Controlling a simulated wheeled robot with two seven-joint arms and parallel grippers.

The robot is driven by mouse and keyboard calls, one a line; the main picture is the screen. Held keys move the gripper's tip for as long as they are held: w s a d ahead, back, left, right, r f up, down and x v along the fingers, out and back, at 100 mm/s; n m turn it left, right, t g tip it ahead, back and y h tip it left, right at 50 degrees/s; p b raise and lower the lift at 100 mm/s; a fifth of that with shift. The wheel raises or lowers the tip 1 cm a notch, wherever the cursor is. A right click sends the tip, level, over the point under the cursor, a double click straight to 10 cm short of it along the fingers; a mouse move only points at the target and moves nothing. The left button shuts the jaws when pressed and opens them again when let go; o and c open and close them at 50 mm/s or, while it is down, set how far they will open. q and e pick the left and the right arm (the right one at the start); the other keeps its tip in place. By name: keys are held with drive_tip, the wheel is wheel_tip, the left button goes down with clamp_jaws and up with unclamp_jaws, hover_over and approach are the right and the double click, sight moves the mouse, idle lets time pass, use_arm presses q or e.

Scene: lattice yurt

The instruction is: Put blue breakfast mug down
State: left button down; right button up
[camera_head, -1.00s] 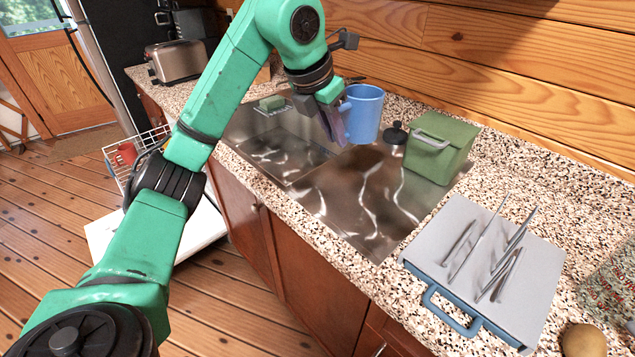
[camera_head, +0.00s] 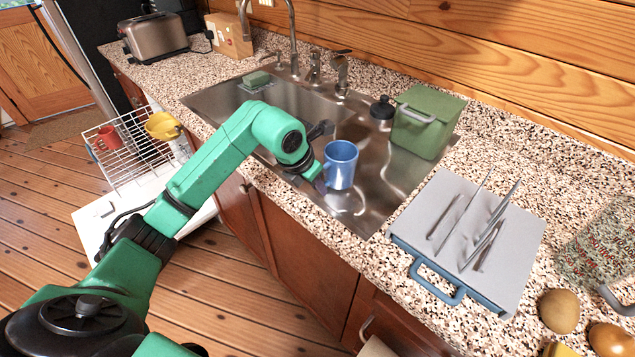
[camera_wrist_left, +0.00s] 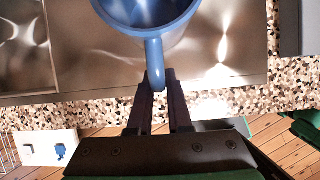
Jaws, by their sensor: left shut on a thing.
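The blue mug (camera_head: 341,166) is upright over the right-hand part of the steel sink unit (camera_head: 375,190). My left gripper (camera_head: 321,181) is on its left side, shut on the handle. In the left wrist view the mug (camera_wrist_left: 145,12) is at the top, and its handle (camera_wrist_left: 155,62) runs down between the fingertips of the gripper (camera_wrist_left: 159,82). I cannot tell whether the mug's base touches the steel. My right gripper is not in view.
A green box (camera_head: 428,125) and a dark stopper (camera_head: 382,108) stand behind and to the right of the mug. A grey board with metal utensils (camera_head: 430,215) lies on the counter at right. The faucet (camera_head: 294,45) rises behind the sink. A dish rack (camera_head: 125,165) is at left.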

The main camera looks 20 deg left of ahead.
use_arm(q)
drive_tip(key=shift+w+f, duration=0.1)
drive_tip(key=shift+f, duration=0.05)
drive_tip(key=c, duration=1.3)
unclamp_jaws()
drive_tip(key=shift+f, duration=0.15)
drive_tip(key=o, duration=0.5)
drive_tip(key=shift+c, duration=0.2)
drive_tip(key=shift+r, duration=0.35)
drive_tip(key=shift+s+a+r, duration=0.15)
drive_tip(key=shift+s+r, duration=0.05)
drive_tip(key=shift+r, duration=0.1)
drive_tip(key=b+v, duration=0.1)
drive_tip(key=v, duration=1)
drive_tip(key=shift+b, duration=0.4)
